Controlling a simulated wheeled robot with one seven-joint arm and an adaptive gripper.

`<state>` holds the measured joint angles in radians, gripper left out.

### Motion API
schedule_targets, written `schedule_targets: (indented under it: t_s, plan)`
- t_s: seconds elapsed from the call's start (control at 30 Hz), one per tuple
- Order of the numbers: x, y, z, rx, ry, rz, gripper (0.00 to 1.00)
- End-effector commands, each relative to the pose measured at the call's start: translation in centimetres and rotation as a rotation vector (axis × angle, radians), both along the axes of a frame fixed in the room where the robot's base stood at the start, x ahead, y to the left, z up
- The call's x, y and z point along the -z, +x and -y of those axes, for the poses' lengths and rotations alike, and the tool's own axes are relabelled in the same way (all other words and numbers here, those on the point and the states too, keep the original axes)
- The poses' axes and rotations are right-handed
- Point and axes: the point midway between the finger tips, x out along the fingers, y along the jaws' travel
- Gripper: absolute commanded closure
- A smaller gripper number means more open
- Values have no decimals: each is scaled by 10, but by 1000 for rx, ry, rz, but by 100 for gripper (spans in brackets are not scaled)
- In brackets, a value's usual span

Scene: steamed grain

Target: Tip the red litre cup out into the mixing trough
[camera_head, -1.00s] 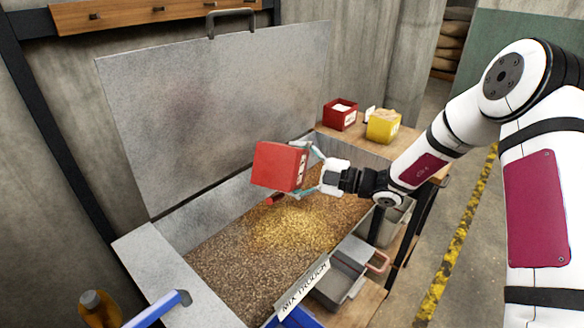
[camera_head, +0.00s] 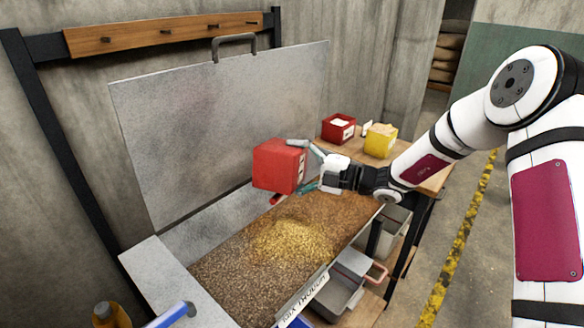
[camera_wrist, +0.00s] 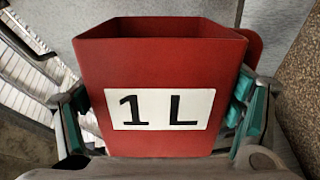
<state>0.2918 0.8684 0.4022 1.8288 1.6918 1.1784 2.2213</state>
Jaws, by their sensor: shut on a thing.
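The red litre cup (camera_head: 279,165) hangs above the far part of the mixing trough (camera_head: 170,252). It appears tipped onto its side, with its handle (camera_head: 277,201) below it in the head view. My gripper (camera_head: 306,168) is shut on the cup from the right, with a finger on either side. In the wrist view the cup (camera_wrist: 160,142) shows its "1 L" label between the green finger pads, and its rim is at the picture's top. The cup's bottom inside is hidden. A pale yellow heap (camera_head: 290,240) lies on browner grain in the trough.
The trough's grey lid (camera_head: 220,130) stands open behind it. A red bin (camera_head: 338,128) and a yellow bin (camera_head: 380,140) stand on a wooden table at the right. Grey containers (camera_head: 350,275) sit by the trough's near right side, close to a label plate (camera_head: 303,300).

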Motion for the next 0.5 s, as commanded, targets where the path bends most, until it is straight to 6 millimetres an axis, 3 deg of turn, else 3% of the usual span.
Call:
schedule_targets:
  t_s: [0.23,0.5]
  plan:
    - [-5,-1,0,1,-90,289,76]
    - [-7,0,0,0,-134,425,76]
